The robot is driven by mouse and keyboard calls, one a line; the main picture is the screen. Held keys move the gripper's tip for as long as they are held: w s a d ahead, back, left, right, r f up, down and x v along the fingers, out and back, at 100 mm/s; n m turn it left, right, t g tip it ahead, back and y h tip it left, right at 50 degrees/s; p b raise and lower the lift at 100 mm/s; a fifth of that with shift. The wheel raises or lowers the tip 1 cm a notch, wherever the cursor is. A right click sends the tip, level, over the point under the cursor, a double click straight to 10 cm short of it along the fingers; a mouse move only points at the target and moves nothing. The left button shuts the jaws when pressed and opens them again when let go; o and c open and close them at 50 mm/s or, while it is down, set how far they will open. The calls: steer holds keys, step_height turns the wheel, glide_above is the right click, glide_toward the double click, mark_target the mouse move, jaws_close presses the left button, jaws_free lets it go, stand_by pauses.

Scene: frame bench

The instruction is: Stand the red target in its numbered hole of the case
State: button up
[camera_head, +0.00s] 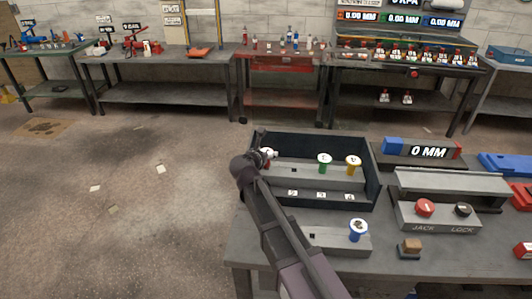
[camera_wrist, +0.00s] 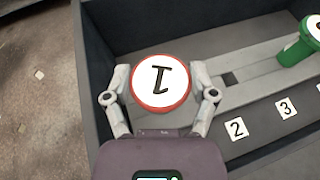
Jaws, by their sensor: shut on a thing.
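The red target (camera_wrist: 161,83) has a round white face with a black 1 and a red rim. My gripper (camera_wrist: 160,92) is shut on it, one finger on each side; in the head view my gripper (camera_head: 264,158) is at the left end of the case (camera_head: 375,168). The target is over the step inside the case, left of an empty square hole (camera_wrist: 231,78). Its lower part is hidden, so I cannot tell whether it is in a hole. Labels 2 (camera_wrist: 237,128) and 3 (camera_wrist: 285,108) show; label 1 is not visible.
A green target (camera_head: 325,160) and a yellow target (camera_head: 353,163) stand in the case to the right. A blue target (camera_head: 358,230) stands on a grey block in front. The case's left wall (camera_wrist: 91,70) is close to my gripper. JACK and LOCK knobs are farther right.

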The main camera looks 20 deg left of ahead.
steer(key=shift+f+b, duration=0.4)
steer(key=shift+f, duration=0.1)
steer(key=o, duration=1.1)
steer(key=shift+c, duration=0.2)
steer(key=shift+r, duration=0.15)
step_height(320, 180, up, 11)
steer(key=p, duration=1.1)
steer(key=shift+f, duration=0.2)
